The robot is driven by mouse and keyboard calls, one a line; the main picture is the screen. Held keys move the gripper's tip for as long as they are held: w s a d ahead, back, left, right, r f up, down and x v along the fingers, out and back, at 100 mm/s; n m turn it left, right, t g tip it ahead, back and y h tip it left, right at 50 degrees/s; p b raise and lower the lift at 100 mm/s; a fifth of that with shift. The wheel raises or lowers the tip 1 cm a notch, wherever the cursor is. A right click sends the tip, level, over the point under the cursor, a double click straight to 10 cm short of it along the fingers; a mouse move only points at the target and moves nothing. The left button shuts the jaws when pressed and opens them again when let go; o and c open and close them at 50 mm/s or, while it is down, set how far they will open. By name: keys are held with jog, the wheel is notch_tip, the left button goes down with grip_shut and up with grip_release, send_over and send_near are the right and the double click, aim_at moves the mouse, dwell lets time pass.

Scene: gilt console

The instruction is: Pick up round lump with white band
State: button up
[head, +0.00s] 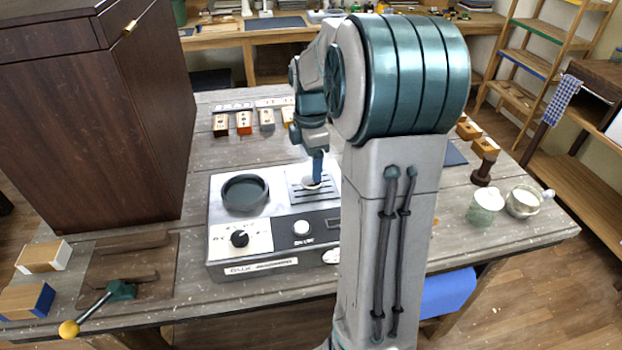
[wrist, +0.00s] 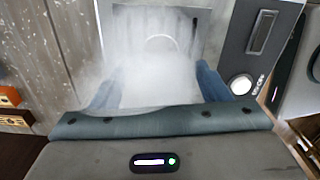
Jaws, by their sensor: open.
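A small round whitish lump (head: 309,184) sits on the slatted plate of a grey appliance, at my gripper's tip in the head view. It may be the round lump with white band; I cannot make out a band. In the wrist view, white haze fills the space between my blue fingers, and a pale curved rim (wrist: 161,37) shows faintly beyond them. My gripper (wrist: 158,84) is open, fingers wide apart, over the slatted plate; it also shows in the head view (head: 317,178). The haze hides whether the fingers touch the lump.
The grey appliance (head: 262,222) has a dark round dish (head: 245,193) left of the plate and knobs in front. A tall dark cabinet (head: 130,130) stands left. Several small blocks lie behind. Two jars (head: 485,208) stand right. My arm hides part of the table.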

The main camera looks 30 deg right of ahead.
notch_tip(320, 180, down, 4)
jog(key=shift+f+p, duration=0.15)
jog(key=shift+p, duration=0.15)
jog(key=c, duration=1.1)
jog(key=shift+c, duration=0.2)
